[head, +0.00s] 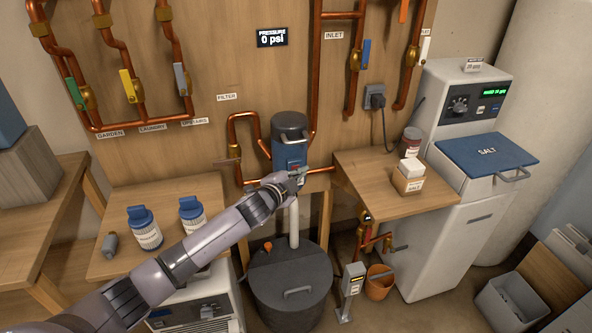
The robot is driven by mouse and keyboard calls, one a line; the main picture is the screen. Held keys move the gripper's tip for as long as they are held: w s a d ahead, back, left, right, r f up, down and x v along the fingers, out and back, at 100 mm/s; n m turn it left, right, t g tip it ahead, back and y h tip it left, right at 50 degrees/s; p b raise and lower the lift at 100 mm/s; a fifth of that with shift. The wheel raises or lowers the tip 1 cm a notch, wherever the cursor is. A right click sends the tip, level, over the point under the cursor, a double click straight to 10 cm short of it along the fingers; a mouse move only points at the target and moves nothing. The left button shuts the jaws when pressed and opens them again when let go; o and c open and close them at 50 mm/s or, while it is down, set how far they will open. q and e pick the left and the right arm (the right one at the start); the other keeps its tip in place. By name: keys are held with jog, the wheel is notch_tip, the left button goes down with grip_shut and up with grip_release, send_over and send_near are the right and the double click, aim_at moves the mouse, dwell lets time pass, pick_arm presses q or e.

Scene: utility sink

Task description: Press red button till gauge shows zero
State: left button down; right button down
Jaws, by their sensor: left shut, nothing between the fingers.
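The pressure display (271,37) on the wooden wall panel reads "0 psi". A dark-topped filter housing with a blue body (289,147) stands below it in the copper pipework. My left arm reaches up from the lower left, and its gripper (300,175) is shut and empty at the lower front of the filter housing. My right gripper is not in view.
Copper pipes with coloured valve handles run along the panel. A left bench (108,266) holds two blue-capped bottles. A right wooden table (365,205) holds a small box and a jar. A white softener (432,241) stands right, and a dark lidded bin (265,290) stands below the gripper.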

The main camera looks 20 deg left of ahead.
pick_arm(q)
jog(key=shift+s, duration=0.1)
dwell(0.7)
jog(key=shift+s+d+p, duration=0.35)
jog(key=shift+s+d, duration=0.05)
jog(key=shift+s, duration=0.2)
jog(key=s+d+p, duration=0.1)
jog(key=s, duration=0.1)
jog(key=s+d, duration=0.1)
jog(key=s, duration=0.1)
jog(key=shift+d+p, duration=0.35)
jog(key=shift+d, duration=0.05)
